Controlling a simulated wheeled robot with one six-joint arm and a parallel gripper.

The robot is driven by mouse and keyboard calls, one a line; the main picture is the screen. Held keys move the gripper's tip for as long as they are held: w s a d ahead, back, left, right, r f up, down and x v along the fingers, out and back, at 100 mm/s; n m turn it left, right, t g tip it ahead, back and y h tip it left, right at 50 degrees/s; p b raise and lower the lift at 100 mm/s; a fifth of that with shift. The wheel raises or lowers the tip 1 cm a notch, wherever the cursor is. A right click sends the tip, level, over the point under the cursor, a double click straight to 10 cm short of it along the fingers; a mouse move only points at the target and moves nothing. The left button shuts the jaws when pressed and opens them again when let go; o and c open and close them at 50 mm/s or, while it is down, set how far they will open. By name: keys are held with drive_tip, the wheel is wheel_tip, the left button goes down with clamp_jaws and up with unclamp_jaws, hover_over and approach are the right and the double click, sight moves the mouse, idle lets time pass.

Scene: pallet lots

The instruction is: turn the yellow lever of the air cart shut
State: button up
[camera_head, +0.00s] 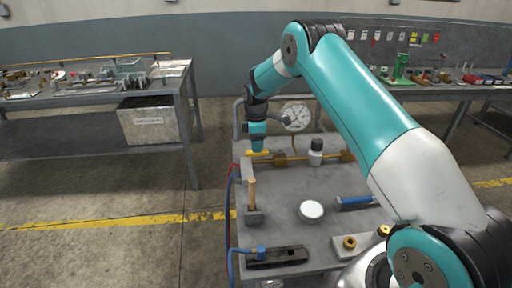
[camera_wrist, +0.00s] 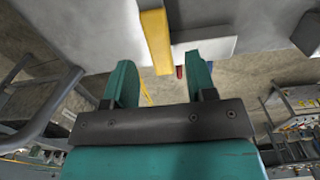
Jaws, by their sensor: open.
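The air cart (camera_head: 285,185) stands in front of me with a grey top. Its yellow lever (camera_head: 259,153) shows at the far left of the top, partly hidden under my gripper (camera_head: 257,144). In the wrist view the lever (camera_wrist: 157,40) is a flat yellow bar. My gripper (camera_wrist: 162,82) is open there, with its two teal fingers apart. I see no contact, and how far the bar reaches between the fingers is hard to tell.
A pressure gauge (camera_head: 296,116) and a brass pipe (camera_head: 287,161) stand close to the right of my gripper. A wooden handle (camera_head: 252,192), a white disc (camera_head: 311,210) and a black tool (camera_head: 278,257) are on the cart top. Benches stand left (camera_head: 95,91) and right behind.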

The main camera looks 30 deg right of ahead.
sight(265, 154)
drive_tip(key=shift+f, duration=1.55)
drive_tip(key=shift+c, duration=0.2)
clamp_jaws()
